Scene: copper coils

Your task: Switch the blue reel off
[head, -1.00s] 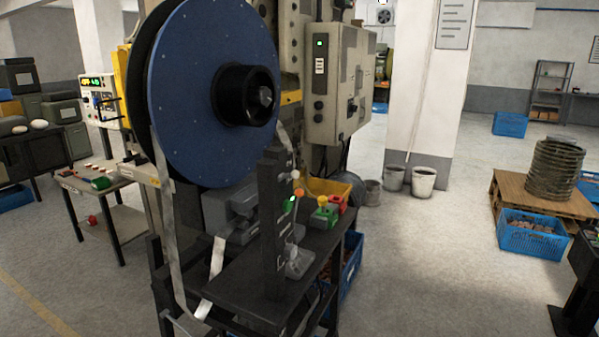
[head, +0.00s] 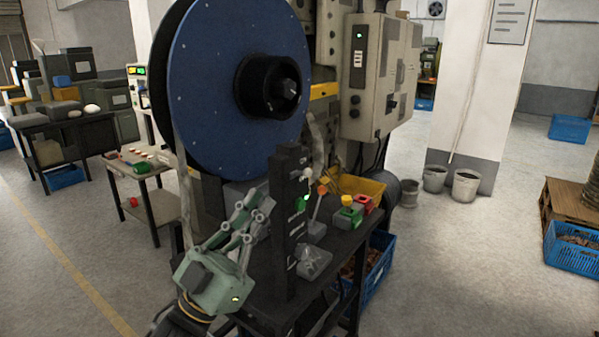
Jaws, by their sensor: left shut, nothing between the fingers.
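The blue reel (head: 213,98) stands upright at the upper left of centre, a large disc with a black hub. A dark upright control post (head: 284,235) stands on the black bench in front of it. On the post's right face are a lit green light (head: 306,197) and a pale knob (head: 304,175); its small markings are too small to read. My left gripper (head: 255,209), pale green, is shut and empty. It is left of the post and below the reel, apart from the knob in the picture. My right gripper is not in view.
Green, yellow and red switch boxes (head: 348,214) sit right of the post, with a yellow bin (head: 359,185) behind. A grey machine cabinet (head: 372,75) rises behind. A small side table (head: 146,172) stands at left. Open floor lies left and right.

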